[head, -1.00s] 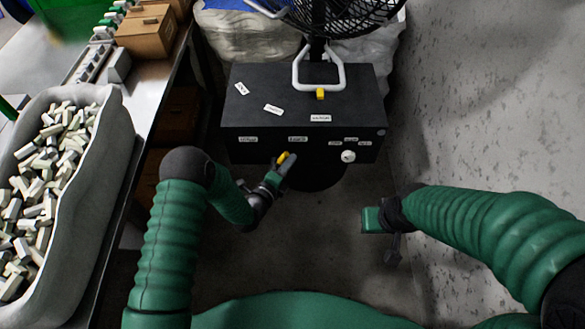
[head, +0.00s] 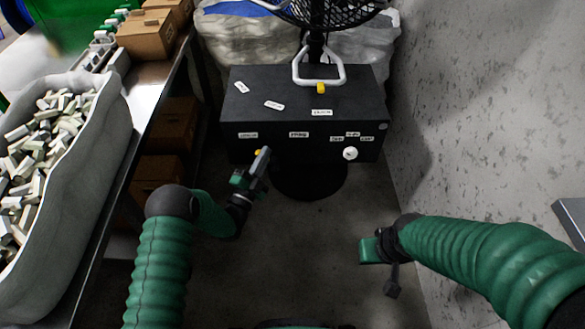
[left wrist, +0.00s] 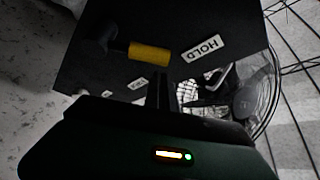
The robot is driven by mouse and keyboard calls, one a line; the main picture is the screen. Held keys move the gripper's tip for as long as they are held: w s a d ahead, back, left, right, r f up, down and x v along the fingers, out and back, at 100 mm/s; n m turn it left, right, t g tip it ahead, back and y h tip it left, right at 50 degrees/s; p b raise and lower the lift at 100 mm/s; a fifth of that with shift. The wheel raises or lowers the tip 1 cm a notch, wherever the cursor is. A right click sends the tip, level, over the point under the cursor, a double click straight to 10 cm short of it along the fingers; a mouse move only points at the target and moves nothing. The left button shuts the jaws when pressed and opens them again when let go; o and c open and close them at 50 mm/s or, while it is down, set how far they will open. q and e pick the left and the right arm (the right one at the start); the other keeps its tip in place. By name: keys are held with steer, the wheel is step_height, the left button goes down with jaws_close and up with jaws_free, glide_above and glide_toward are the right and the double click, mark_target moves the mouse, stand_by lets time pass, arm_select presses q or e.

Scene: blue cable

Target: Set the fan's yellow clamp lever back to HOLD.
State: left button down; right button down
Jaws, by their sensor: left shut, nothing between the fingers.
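The black fan box (head: 300,99) stands ahead. On its front is the lever with a yellow grip (head: 259,152), mostly hidden behind my left gripper (head: 265,153) in the head view. In the left wrist view, the yellow grip (left wrist: 150,53) extends right from a dark pivot, its free end towards the white HOLD label (left wrist: 203,48), with a gap between. My left gripper is shut and empty; its fingers (left wrist: 163,90) are close beside the grip, contact unclear. My right gripper (head: 392,285) hangs apart from the box at right; its jaws are too dark to read.
A white knob (head: 350,153) is at the box front's right. A white handle (head: 298,70) with a yellow piece (head: 320,88) is on top, below the fan (head: 335,10). A bench with a grey bin (head: 118,120) stands left. Floor between my arms is clear.

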arm_select(q)
steer(key=shift+a+f, duration=0.35)
steer(key=shift+a, duration=0.55)
arm_select(e)
steer(key=shift+d+f, duration=0.1)
steer(key=shift+f, duration=0.2)
